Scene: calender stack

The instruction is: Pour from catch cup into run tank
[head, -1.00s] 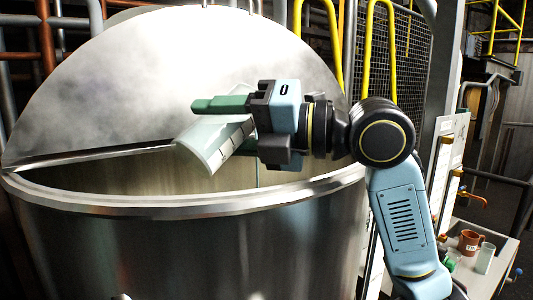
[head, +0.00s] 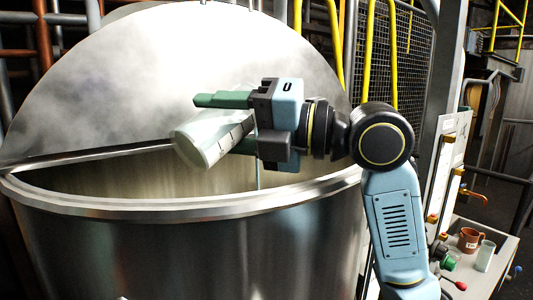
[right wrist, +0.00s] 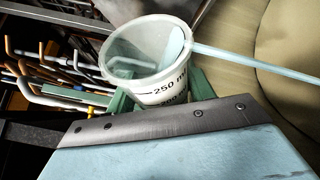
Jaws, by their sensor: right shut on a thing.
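My right gripper (head: 225,122) is shut on the translucent catch cup (head: 200,145) and holds it tilted above the open run tank (head: 175,215). The green fingers lie on either side of the cup. In the right wrist view the cup (right wrist: 148,62) shows its open mouth and a "250 ml" mark, with pale blue inside. A thin pale blue streak (right wrist: 255,65) leads from its rim, looking like a liquid stream. In the head view a thin vertical streak (head: 257,172) drops below the gripper into the tank opening. The liquid level in the tank is not clear. My left gripper is not seen.
The tank's raised half lid (head: 160,75) stands behind the cup. A bench at the lower right holds a brown mug (head: 468,239) and a clear cup (head: 485,256). Yellow rails and mesh (head: 403,60) stand behind my right arm.

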